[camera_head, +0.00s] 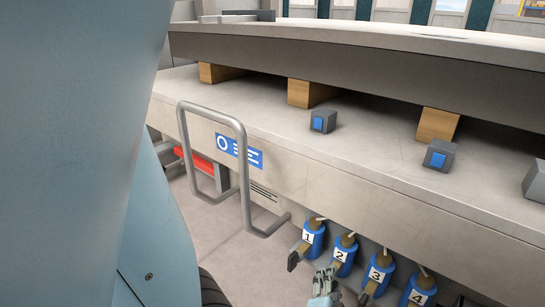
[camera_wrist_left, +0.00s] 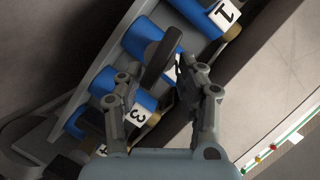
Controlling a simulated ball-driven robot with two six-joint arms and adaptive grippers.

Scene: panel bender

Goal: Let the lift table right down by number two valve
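Several blue valves with number plates stand in a row low on the side of the pale table (camera_head: 345,185). Valve two (camera_head: 342,254) is second from the left; its blue body (camera_wrist_left: 146,36) also shows in the left wrist view, its plate mostly hidden. My left gripper (camera_head: 324,282) is in front of valve two in the head view. In the left wrist view its fingers (camera_wrist_left: 153,72) are spread, with a dark lever (camera_wrist_left: 163,54) between them. The lever is near the right fingertip; I cannot tell whether they touch. My right gripper is not in view.
Valve one (camera_head: 311,240), with its lever (camera_head: 297,256), and valve three (camera_head: 378,273) flank valve two closely. Valve four (camera_head: 418,290) is further right. A grey tube rail (camera_head: 243,170) stands left of the valves. A thick slab (camera_head: 400,75) rests on wooden blocks on the table.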

